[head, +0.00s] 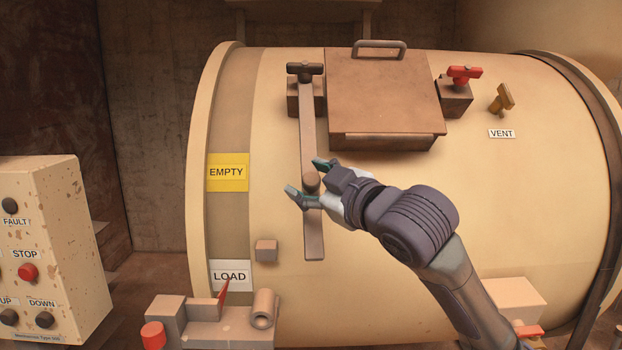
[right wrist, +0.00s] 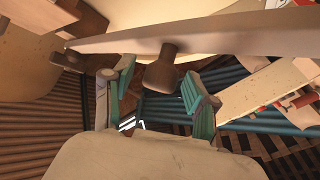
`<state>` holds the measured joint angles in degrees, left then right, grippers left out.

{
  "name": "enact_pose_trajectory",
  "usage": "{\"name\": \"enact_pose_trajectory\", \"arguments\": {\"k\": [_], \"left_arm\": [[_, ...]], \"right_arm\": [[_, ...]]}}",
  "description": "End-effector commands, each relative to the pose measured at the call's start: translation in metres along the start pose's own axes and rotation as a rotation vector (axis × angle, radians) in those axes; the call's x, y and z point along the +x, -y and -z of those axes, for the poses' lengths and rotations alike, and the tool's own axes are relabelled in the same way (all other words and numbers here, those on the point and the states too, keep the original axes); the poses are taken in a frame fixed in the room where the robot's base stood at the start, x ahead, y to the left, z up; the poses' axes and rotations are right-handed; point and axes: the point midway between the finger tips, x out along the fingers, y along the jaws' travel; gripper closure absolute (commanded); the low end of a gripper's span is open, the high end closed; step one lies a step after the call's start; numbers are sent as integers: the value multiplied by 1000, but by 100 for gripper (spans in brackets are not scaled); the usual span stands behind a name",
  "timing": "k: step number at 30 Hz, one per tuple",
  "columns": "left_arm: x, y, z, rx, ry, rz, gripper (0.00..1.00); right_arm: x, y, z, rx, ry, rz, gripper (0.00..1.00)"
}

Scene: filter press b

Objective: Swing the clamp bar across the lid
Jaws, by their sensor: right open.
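The clamp bar (head: 308,130) is a long flat grey-brown strip on the left of the lid. It hangs down from a dark pivot knob (head: 305,70) at its top end. The lid (head: 383,92) is a brown square hatch with a handle (head: 379,46) on top of the drum, to the right of the bar, and the bar does not cross it. A round knob (head: 312,182) sticks out from the bar's lower part; it also shows in the right wrist view (right wrist: 160,76). My right gripper (head: 306,180) is open with its teal fingers on either side of this knob. Contact is unclear. My left gripper is out of view.
A red-handled clamp block (head: 456,90) and a yellow vent valve (head: 502,98) are right of the lid. A small block (head: 266,250) sits on the drum left of the bar's lower end. A button panel (head: 45,245) stands at the left.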

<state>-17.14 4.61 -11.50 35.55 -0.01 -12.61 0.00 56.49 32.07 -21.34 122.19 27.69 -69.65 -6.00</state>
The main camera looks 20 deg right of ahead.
Motion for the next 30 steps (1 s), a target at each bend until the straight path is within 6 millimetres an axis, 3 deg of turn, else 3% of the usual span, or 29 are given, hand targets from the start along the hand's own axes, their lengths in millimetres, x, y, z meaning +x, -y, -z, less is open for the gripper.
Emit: {"name": "enact_pose_trajectory", "arguments": {"k": [4, 12, 15, 30], "left_arm": [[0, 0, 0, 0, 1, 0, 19], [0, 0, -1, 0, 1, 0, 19], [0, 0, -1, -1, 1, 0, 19], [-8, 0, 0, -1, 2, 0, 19]], "right_arm": [[0, 0, 0, 0, 0, 0, 43], [0, 0, 0, 1, 0, 0, 88], [0, 0, 0, 1, 0, 0, 100], [-2, -4, -1, -20, 1, 24, 100]]}}
